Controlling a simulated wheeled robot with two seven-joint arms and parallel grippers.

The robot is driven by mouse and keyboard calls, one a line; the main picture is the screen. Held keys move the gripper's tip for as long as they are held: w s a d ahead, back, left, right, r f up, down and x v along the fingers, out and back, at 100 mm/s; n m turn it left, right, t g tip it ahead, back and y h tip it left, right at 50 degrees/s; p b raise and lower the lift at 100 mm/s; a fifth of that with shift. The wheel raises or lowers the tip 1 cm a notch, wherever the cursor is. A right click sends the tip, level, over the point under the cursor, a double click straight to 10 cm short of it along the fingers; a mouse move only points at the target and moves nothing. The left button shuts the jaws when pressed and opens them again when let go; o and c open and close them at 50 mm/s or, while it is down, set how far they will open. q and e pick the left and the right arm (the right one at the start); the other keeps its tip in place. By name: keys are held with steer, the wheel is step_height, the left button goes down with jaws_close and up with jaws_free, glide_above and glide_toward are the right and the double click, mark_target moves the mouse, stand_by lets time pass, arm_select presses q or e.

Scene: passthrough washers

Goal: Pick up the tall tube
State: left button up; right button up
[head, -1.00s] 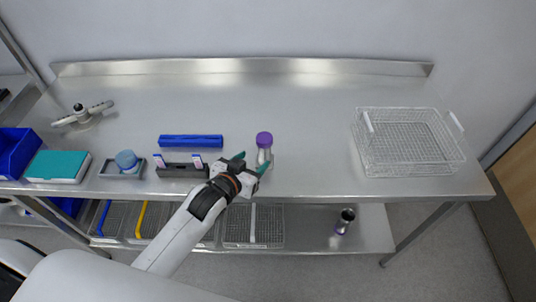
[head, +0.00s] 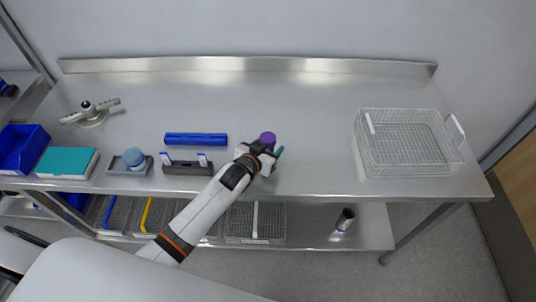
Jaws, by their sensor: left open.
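The tall tube (head: 268,138) stands upright on the steel table, with a purple cap showing. Its body is mostly hidden behind my left gripper (head: 265,152). I cannot tell whether the fingers touch the tube. My right gripper is not in view.
A wire basket (head: 371,163) stands at the right of the table. At left are a blue bar (head: 195,139), a dark rack (head: 187,169), a tray with a blue-capped jar (head: 134,157), a teal-lidded box (head: 67,161) and a blue bin (head: 22,150). The table's back middle is clear.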

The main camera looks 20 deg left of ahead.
arm_select(q)
steer(key=shift+r, duration=0.1)
steer(key=c, duration=1.2)
